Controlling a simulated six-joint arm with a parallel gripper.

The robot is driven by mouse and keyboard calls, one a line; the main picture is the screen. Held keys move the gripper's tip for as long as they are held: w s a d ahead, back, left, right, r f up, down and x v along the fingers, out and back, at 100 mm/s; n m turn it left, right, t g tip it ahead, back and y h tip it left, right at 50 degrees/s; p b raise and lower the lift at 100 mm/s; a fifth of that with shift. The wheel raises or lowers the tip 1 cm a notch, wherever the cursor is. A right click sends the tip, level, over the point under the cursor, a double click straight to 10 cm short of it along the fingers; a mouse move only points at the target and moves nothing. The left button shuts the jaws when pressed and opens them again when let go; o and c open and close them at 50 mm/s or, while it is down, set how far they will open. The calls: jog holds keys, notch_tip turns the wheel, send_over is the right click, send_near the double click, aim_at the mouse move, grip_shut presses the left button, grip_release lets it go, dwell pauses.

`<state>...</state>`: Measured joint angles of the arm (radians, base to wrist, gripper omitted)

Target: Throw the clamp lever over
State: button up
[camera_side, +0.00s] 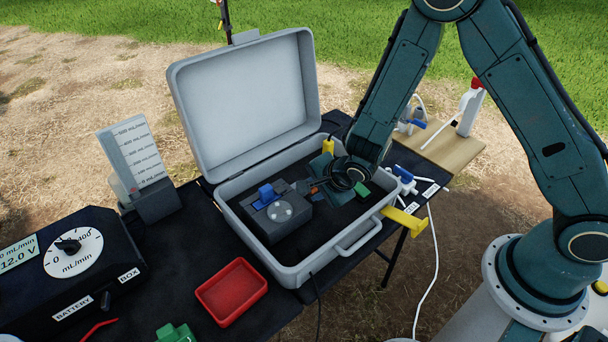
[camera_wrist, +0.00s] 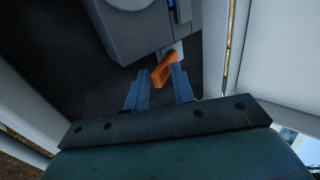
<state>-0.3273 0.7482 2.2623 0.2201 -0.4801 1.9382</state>
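The clamp lever (camera_wrist: 165,69) is a short orange handle on a pale stem at the side of a grey pump block (camera_wrist: 150,30). In the side view the block (camera_side: 275,222) sits inside the open grey case, with a blue part (camera_side: 266,195) and a pale round disc (camera_side: 282,211) on top. My gripper (camera_wrist: 161,78) is low inside the case, beside the block. Its two fingers stand apart, one each side of the orange handle's free end. Small gaps seem to show, though contact is hard to judge. In the side view my wrist partly hides the lever (camera_side: 313,188).
The case (camera_side: 358,238) has raised walls close around my gripper and an upright lid (camera_side: 248,100) behind. A red tray (camera_side: 231,291), a graduated cylinder (camera_side: 132,153) and a battery box (camera_side: 75,260) stand to the left. White tubing (camera_side: 435,270) hangs at the right.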

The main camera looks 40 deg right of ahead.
jog(key=c, duration=0.3)
jog(key=shift+c, duration=0.2)
jog(key=shift+w+r+g, duration=0.45)
jog(key=shift+w+r, duration=0.05)
jog(key=shift+w, duration=0.2)
jog(key=shift+w+r+g, duration=0.45)
jog(key=shift+w+r, duration=0.05)
jog(key=shift+w, duration=0.15)
grip_shut()
jog(key=shift+w+r, duration=0.15)
jog(key=shift+r, duration=0.05)
jog(key=shift+g, duration=0.3)
jog(key=shift+c, duration=0.3)
grip_release()
jog(key=shift+w+r+g, duration=0.25)
jog(key=shift+w+g, duration=0.2)
jog(key=shift+w, duration=0.4)
jog(key=shift+w+r+g, duration=0.2)
jog(key=shift+w+g, duration=0.25)
jog(key=shift+w, duration=0.4)
